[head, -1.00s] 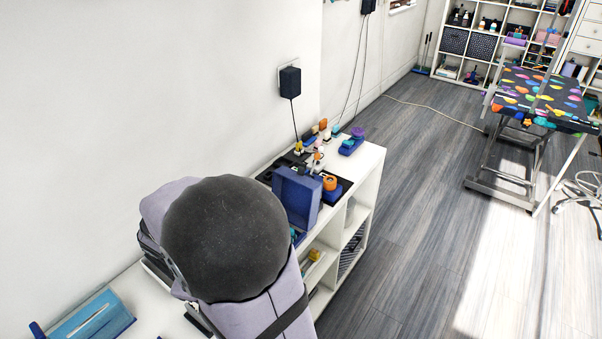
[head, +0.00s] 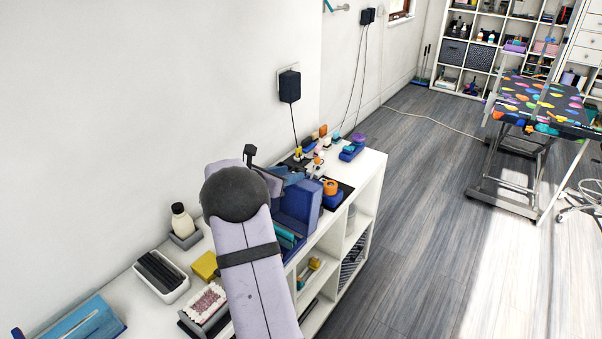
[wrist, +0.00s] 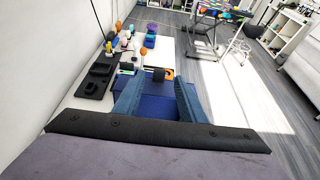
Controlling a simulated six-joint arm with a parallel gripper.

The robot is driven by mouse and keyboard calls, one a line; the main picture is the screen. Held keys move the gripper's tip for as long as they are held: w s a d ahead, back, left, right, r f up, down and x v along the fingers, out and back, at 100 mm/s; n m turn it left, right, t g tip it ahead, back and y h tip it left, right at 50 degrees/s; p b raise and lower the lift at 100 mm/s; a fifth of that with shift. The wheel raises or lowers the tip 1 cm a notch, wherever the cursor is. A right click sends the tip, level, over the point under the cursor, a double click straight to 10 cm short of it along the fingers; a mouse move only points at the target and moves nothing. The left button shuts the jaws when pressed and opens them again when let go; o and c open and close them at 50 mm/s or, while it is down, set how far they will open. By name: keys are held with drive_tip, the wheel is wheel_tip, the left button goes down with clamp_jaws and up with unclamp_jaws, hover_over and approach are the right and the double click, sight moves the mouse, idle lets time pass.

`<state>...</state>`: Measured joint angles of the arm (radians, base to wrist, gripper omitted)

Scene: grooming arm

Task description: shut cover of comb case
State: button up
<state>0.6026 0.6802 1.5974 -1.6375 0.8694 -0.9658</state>
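The comb case is a dark blue box whose cover (head: 298,205) stands raised in the head view. Teal items (head: 287,238) show just in front of it, and my arm hides much of the case. My gripper (head: 290,180) is at the upper edge of the cover, partly hidden by my wrist. In the wrist view my gripper (wrist: 157,85) has its two blue fingers spread apart, with the dark blue cover (wrist: 157,105) seen between and beyond them. I cannot tell whether the fingers touch the cover.
A blue holder with an orange roll (head: 330,187) stands just beyond the case. Several bottles and brushes stand at the shelf's far end. Floor right of the shelf (head: 368,190) is clear.

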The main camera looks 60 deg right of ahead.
sight(301, 170)
drive_tip(key=shift+p+x, duration=1.1)
drive_tip(key=shift+x, duration=2.5)
clamp_jaws()
